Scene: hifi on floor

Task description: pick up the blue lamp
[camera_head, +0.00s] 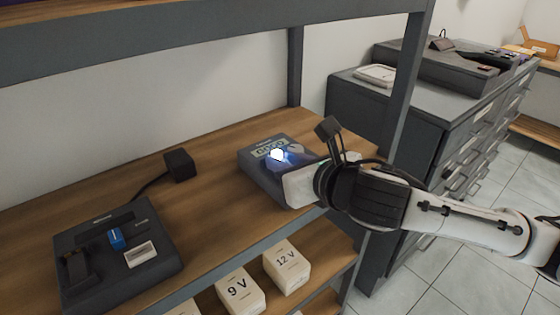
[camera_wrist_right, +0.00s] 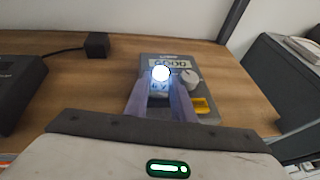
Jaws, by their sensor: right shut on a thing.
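The lit lamp (camera_head: 277,155) glows bluish white above the grey tester in the head view. It also shows as a bright round bulb in the right wrist view (camera_wrist_right: 160,73), with a small pale marked body below it. My right gripper (camera_wrist_right: 160,100) is shut on this lamp, one finger on each side. In the head view the right gripper (camera_head: 280,162) reaches in from the right over the tester. I cannot tell whether the lamp touches the tester. My left gripper is not in view.
The grey tester (camera_wrist_right: 205,103) has a display, a dial and a yellow part. A dark device (camera_head: 150,280) with a blue piece (camera_head: 116,238) stands at left, and a black adapter (camera_head: 179,164) behind it. Boxes (camera_head: 287,267) sit on the lower shelf. A shelf post (camera_head: 405,90) rises near my arm.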

